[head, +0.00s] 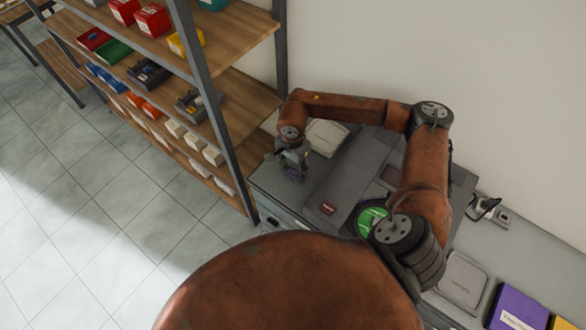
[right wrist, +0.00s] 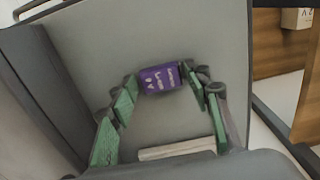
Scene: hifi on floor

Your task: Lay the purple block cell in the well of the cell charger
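The purple block cell (right wrist: 160,78) has white lettering and sits between the green-padded fingertips of my right gripper (right wrist: 161,84), which look closed against both its sides. In the head view my right gripper (head: 291,168) points down over the left part of the grey unit's top, with a bit of purple showing at its fingers. From these views I cannot tell whether the cell is clear of the surface below. I cannot surely pick out the cell charger or its well; my arm covers part of the grey top. My left gripper is not in view.
A wooden shelf rack (head: 228,85) with coloured boxes stands close on the left. A dark red block (head: 327,209) and a green disc (head: 368,221) lie on the grey top. A light grey box (head: 463,282) and a purple box (head: 517,308) are at the right.

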